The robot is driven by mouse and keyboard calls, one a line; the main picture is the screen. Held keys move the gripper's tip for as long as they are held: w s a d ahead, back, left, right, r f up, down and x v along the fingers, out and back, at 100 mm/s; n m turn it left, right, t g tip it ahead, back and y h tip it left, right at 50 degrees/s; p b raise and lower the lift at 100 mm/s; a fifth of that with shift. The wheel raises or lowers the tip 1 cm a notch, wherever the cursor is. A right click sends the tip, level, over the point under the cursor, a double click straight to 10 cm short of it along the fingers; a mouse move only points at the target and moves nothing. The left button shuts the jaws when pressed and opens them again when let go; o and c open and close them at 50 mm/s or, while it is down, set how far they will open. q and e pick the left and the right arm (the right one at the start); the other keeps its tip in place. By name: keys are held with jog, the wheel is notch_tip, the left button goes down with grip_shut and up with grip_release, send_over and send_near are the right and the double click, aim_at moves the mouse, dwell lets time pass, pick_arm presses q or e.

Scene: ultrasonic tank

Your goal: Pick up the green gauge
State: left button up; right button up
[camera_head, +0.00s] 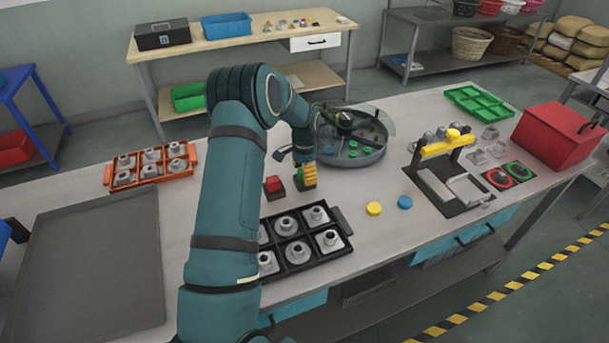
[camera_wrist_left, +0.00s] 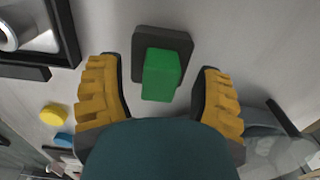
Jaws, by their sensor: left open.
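The green gauge (camera_wrist_left: 162,75) is a green block on a dark square base (camera_wrist_left: 143,43), seen in the left wrist view. My left gripper (camera_wrist_left: 160,95) is open, with one yellow ribbed finger on each side of the green block and a gap on both sides. In the head view my left gripper (camera_head: 307,174) is low over the table, and its fingers mostly hide the green gauge. My right gripper is in neither view.
A red block (camera_head: 273,184) on a dark base stands just left of the gripper. A black tray of metal parts (camera_head: 296,266) lies in front. A round tank (camera_head: 352,155) stands close behind right. Yellow (camera_head: 374,208) and blue (camera_head: 405,202) discs lie to the right.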

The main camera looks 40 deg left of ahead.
pick_arm(q)
jog(key=shift+r, duration=0.1)
grip_shut()
